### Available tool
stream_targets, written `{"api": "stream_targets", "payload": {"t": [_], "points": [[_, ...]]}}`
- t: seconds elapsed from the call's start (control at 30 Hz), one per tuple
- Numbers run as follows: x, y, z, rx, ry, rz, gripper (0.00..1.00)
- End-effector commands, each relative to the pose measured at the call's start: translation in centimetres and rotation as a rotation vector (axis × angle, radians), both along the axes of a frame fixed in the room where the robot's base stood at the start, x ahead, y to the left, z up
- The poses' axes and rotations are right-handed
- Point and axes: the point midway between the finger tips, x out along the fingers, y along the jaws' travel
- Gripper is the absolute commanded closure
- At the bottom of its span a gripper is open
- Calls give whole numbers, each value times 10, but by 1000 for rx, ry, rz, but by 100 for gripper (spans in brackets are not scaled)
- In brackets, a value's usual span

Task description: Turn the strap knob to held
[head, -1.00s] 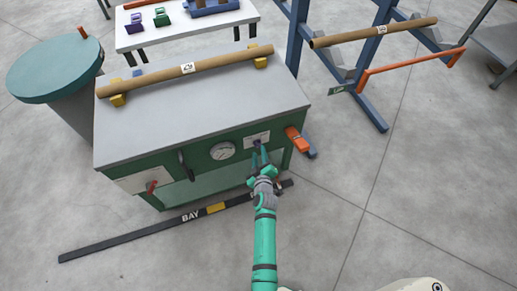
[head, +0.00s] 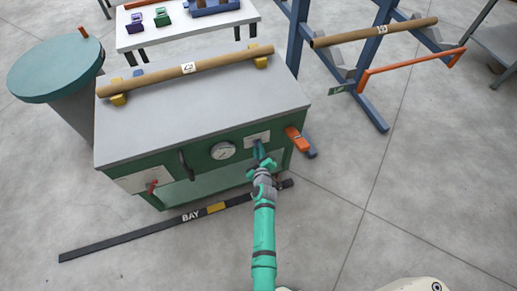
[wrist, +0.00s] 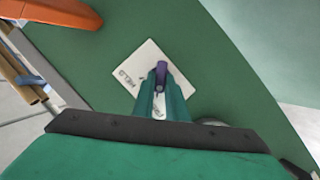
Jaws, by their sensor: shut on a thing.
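The strap knob (wrist: 161,72) is a small purple knob on a white label plate (wrist: 146,62), seen in the wrist view. The plate is on the green front of the machine cabinet, and it also shows in the head view (head: 258,137). The word HELD reads on the plate left of the knob; a second word below is partly covered by my fingers. My gripper (wrist: 161,84) is shut on the knob, its teal fingers reaching onto it. In the head view, my gripper (head: 258,150) hides most of the knob. I cannot tell exactly which word the knob points to.
An orange handle (head: 297,139) sits on the cabinet right of the plate. A round gauge (head: 223,150), a dark handle (head: 186,165) and a red lever (head: 151,187) are to the left. A cardboard tube (head: 150,79) lies on top.

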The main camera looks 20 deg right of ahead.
Motion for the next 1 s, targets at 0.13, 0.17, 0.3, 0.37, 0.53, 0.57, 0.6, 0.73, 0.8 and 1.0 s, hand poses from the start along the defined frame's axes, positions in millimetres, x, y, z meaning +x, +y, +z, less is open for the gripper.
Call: {"api": "stream_targets", "payload": {"t": [0.13,0.17,0.3,0.37,0.53,0.57,0.6,0.73,0.8,1.0], "points": [[0,0,0,16,1,1,100],[0,0,0,22,1,1,100],[0,-1,1,78,3,0,100],[0,-1,2,110,3,0,100],[0,-3,2,243,8,0,100],[0,-4,3,270,8,0,100],[0,-4,3,307,10,0,100],[0,-6,3,431,15,0,100],[0,-7,3,497,16,0,100],[0,-10,3,688,24,1,100]]}}
